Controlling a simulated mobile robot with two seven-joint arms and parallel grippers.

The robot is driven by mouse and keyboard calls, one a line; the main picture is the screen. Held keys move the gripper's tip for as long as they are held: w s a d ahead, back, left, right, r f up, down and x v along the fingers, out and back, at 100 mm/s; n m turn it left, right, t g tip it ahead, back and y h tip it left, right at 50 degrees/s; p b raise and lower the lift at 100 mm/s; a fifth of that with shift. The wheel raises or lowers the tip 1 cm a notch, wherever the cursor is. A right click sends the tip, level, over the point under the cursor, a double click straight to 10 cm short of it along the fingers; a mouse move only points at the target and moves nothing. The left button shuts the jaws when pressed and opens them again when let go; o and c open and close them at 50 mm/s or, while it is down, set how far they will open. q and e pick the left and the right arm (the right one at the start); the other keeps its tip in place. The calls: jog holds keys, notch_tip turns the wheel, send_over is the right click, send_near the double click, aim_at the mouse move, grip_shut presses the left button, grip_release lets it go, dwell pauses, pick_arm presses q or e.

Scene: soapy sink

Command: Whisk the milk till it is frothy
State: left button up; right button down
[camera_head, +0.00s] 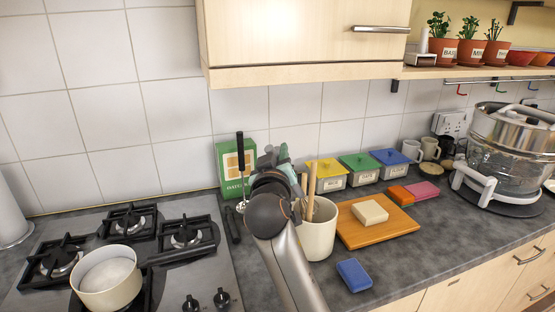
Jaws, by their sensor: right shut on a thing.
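A cream pan (109,292) with white milk (108,274) in it stands on the front left burner of the hob. My right arm comes up from the bottom middle, and its gripper (256,163) is in front of the tiled wall, to the right of the hob. My left gripper is not in view.
A green box (230,170) stands behind the whisk. A cream utensil pot (319,238) stands right of my wrist. Beyond are a wooden board (377,230), a blue sponge (354,275) and lidded tins. A wall cupboard (300,35) hangs above. The front counter is mostly clear.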

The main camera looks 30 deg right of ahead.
jog(key=shift+r, duration=2.8)
